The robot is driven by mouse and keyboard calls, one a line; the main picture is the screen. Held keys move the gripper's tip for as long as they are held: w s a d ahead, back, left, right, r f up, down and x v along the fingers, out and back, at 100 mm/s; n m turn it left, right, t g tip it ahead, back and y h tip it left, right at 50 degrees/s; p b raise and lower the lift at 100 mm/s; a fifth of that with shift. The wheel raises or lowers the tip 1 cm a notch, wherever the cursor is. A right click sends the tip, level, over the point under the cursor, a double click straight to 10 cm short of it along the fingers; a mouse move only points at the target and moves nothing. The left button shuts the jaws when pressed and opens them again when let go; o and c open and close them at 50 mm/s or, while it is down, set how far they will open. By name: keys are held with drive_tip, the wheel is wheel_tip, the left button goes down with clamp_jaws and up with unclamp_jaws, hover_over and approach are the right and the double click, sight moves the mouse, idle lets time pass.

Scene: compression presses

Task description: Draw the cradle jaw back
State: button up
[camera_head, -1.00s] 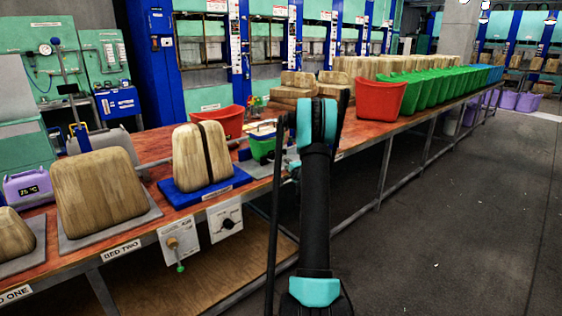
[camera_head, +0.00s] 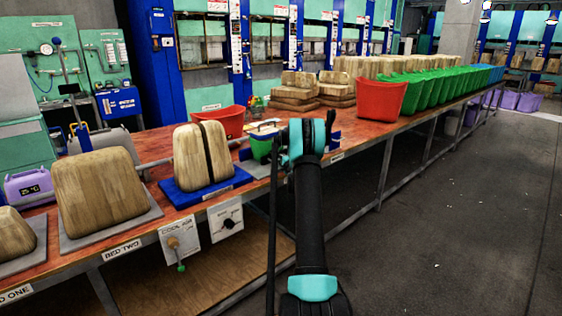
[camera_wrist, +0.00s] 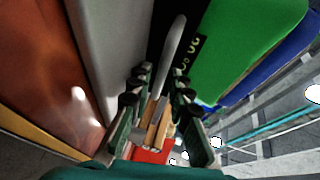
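In the wrist view, my gripper (camera_wrist: 161,82) has its two dark fingers apart, one on either side of a pale grey rod (camera_wrist: 172,50). I cannot tell whether they touch it. A green block or bin (camera_wrist: 245,40) with a blue edge is to the right of the rod, and a grey wall is to the left. In the head view, a small green bin (camera_head: 262,147) stands in a blue-and-grey fixture at the bench's front edge, just left of my wrist. My arm hides part of this fixture and my fingers. I cannot single out the cradle jaw with certainty.
The red-brown bench (camera_head: 365,135) carries a wooden form with a dark strap (camera_head: 190,160) on a blue mat, a larger wooden form (camera_head: 97,187), red bins (camera_head: 380,98) and a row of green bins. Open floor (camera_head: 470,220) lies to the right.

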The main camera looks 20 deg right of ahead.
drive_tip(key=shift+c, duration=0.6)
clamp_jaws()
drive_tip(key=s+d, duration=0.3)
drive_tip(key=s, duration=0.6)
drive_tip(key=shift+d, duration=0.15)
drive_tip(key=shift+o, duration=0.6)
unclamp_jaws()
drive_tip(key=shift+s, duration=0.15)
